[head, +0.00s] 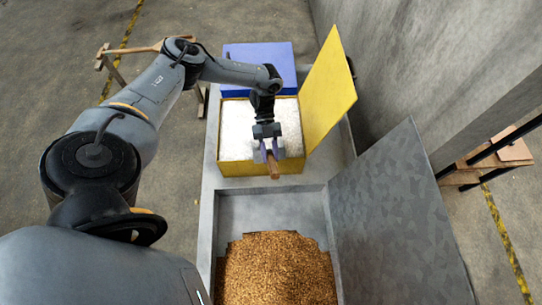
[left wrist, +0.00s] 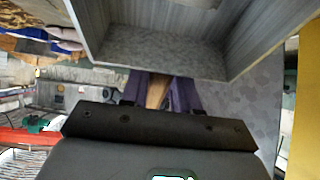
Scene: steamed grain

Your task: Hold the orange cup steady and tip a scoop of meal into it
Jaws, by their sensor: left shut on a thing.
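My left gripper (head: 268,152) is over the front part of the yellow box, its purple fingers shut on a brown wooden piece (head: 273,168). The piece looks like a handle; its far end is hidden, so I cannot tell whether it is the scoop. In the left wrist view the wooden piece (left wrist: 156,92) sits between the purple fingers. Golden-brown meal (head: 277,268) lies in the grey metal bin (head: 268,207) at the front. I see no orange cup in either view. My right gripper is not in view.
The yellow box (head: 232,169) holds white material, and its yellow lid (head: 328,92) stands open on the right. A blue box (head: 262,57) is behind it. The bin's grey lid (head: 395,220) stands open on the right. A wooden stand (head: 130,49) is at the far left.

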